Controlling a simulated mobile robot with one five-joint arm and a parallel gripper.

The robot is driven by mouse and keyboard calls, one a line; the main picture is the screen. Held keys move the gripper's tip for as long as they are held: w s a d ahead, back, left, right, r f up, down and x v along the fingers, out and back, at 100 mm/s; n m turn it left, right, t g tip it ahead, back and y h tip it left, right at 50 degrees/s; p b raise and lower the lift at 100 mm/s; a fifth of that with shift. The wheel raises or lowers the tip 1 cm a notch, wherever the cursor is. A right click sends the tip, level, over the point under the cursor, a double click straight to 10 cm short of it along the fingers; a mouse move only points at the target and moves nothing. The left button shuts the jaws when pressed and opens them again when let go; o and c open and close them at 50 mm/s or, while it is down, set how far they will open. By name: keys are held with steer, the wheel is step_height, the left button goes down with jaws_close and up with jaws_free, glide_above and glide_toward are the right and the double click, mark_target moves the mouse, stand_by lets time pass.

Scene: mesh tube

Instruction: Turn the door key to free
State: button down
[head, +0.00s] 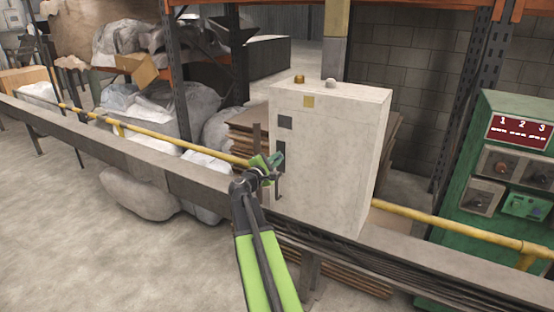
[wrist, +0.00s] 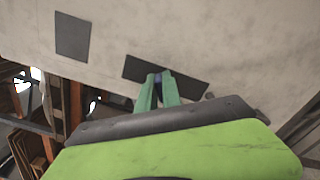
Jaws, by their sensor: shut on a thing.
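My gripper (head: 276,160) is at the lower dark plate (head: 281,150) on that face. In the wrist view the green fingers (wrist: 158,88) come together in front of the dark plate (wrist: 190,78). They are shut on a small dark piece, apparently the door key (wrist: 157,77), at the plate. Most of the key is hidden between the fingers, so its turn angle cannot be told.
A square dark plate (head: 285,122) sits higher on the same face. A yellow pipe (head: 180,138) runs along the grey rail (head: 130,160). A green cabinet (head: 480,180) with a red display stands at the right. Wrapped sacks (head: 140,195) lie behind the rail.

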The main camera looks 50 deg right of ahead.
steer(key=m, duration=0.6)
steer(key=shift+f, duration=0.1)
steer(key=shift+m, duration=0.4)
stand_by(0.3)
steer(key=c, duration=1.5)
jaws_free()
steer(key=shift+a, duration=0.1)
steer(key=v, duration=1.7)
steer(key=shift+a, duration=0.1)
